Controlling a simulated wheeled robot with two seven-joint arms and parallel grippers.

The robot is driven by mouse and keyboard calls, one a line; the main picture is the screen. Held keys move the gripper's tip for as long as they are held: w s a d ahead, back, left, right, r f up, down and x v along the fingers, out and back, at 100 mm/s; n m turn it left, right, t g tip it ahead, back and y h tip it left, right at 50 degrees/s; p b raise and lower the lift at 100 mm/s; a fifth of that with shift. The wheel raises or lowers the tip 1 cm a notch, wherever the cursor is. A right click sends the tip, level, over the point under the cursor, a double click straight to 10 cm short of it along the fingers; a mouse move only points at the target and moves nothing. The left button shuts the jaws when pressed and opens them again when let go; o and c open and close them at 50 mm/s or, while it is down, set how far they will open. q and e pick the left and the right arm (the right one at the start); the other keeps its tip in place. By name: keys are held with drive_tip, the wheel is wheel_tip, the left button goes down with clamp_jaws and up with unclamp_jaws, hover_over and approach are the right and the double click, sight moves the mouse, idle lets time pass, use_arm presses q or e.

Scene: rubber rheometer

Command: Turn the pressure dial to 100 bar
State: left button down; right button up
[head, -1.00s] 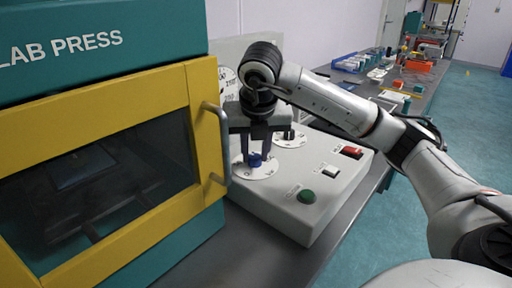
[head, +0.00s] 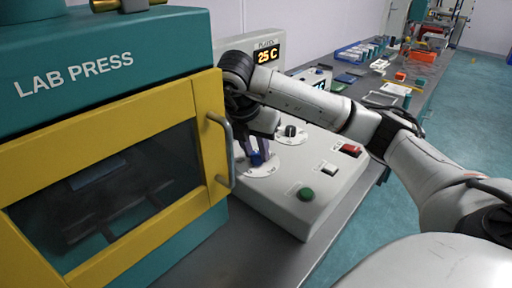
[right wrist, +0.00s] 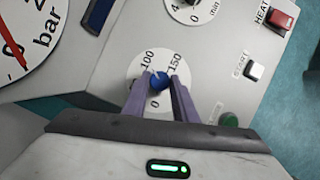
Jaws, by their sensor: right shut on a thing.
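The pressure dial is a blue knob (right wrist: 158,84) on a round white scale marked 0, 100 and 150 in the right wrist view. It also shows in the head view (head: 257,159) on the sloped grey control panel. My right gripper (right wrist: 161,78) has its two purple fingers on either side of the knob, shut on it. In the head view the right gripper (head: 258,152) comes down over the dial from above, its wrist tilted. The fingers partly cover the scale, and I cannot read the knob's pointer exactly. My left gripper is not in view.
A pressure gauge (right wrist: 25,42) marked bar has a red needle near 0. A timer knob (head: 290,131), red heat switch (head: 351,150), white start button (head: 329,169) and green button (head: 305,194) share the panel. The yellow-framed press door and handle (head: 222,150) stand close left.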

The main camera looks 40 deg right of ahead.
sight(256, 156)
drive_tip(key=o, duration=1)
drive_tip(key=shift+o, duration=0.2)
wheel_tip(256, 156, up, 10)
drive_tip(key=p, duration=0.3)
drive_tip(key=shift+p, duration=0.4)
